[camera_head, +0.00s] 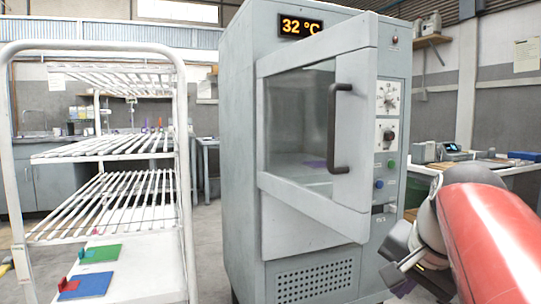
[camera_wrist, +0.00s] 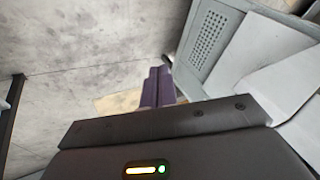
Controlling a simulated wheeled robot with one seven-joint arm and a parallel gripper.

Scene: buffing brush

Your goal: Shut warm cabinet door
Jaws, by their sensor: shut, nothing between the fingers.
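The warm cabinet (camera_head: 240,150) is a tall grey unit with a display reading 32 °C. Its door (camera_head: 310,215) has a large window and a dark vertical handle (camera_head: 338,128) on its right side. The door looks ajar, its handle side standing out toward me, with the left side against the cabinet. My gripper (camera_wrist: 158,72) is shut and empty in the wrist view, its two purple fingers side by side. In the head view my arm reaches in at the lower right, below the control panel; the fingertips are not clear there. The wrist view shows the cabinet's vented lower front (camera_wrist: 208,40).
A white wire rack (camera_head: 185,200) stands at left, with green (camera_head: 100,253) and blue (camera_head: 86,285) plates on its low shelf. A bench (camera_head: 515,168) with instruments is behind at right. Concrete floor (camera_wrist: 90,40) shows free beside the cabinet.

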